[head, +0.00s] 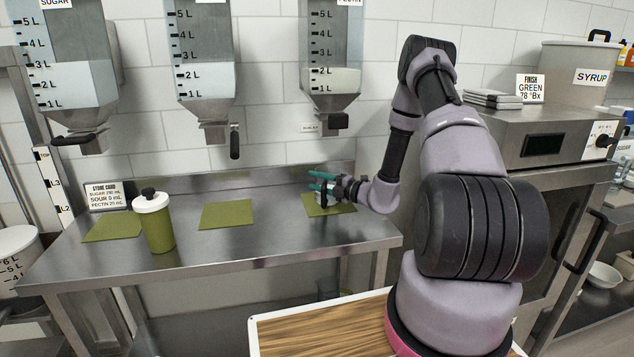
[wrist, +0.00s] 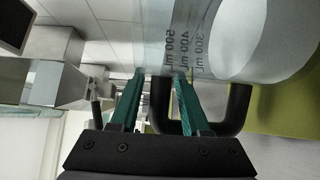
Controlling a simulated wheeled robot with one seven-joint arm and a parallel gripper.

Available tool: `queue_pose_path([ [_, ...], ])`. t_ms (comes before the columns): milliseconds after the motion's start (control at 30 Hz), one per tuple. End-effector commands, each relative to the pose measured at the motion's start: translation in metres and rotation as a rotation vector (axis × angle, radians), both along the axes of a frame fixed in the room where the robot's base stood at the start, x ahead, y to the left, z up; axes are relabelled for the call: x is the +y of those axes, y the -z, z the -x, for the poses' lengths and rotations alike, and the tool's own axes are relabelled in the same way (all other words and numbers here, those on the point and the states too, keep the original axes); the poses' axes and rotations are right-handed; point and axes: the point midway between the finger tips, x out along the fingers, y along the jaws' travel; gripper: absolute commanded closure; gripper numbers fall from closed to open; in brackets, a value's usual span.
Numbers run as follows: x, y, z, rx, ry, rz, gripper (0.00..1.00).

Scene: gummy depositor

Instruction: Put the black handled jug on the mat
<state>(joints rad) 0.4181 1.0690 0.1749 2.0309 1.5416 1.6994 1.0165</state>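The clear jug (wrist: 215,40) has printed mL marks, a black handle (wrist: 238,105) and pale contents or a pale inner surface. It fills the upper right of the wrist view, sideways in that picture. The olive mat (wrist: 290,115) shows behind its base end. In the head view the jug is small and mostly hidden by my gripper (head: 322,181), over the right-hand mat (head: 341,209). My gripper's teal fingers (wrist: 160,85) are apart, one on each side of the handle's upper arm, with narrow gaps visible. Whether the jug's base touches the mat is not clear.
Two more olive mats lie at the middle (head: 227,215) and left (head: 110,228) of the steel table (head: 215,257). An olive bottle with a white lid (head: 154,222) stands by the left mat. Dispensers (head: 332,70) hang above. An oven (head: 545,150) stands right.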

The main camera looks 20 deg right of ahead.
Motion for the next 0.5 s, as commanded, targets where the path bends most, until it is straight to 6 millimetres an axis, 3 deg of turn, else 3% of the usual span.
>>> queue_pose_path([
  [367, 0.000, -0.004, 0.000, -0.001, 0.000, 0.001, 0.49],
  [500, -0.014, -0.003, 0.013, 0.001, 0.004, 0.001, 0.49],
])
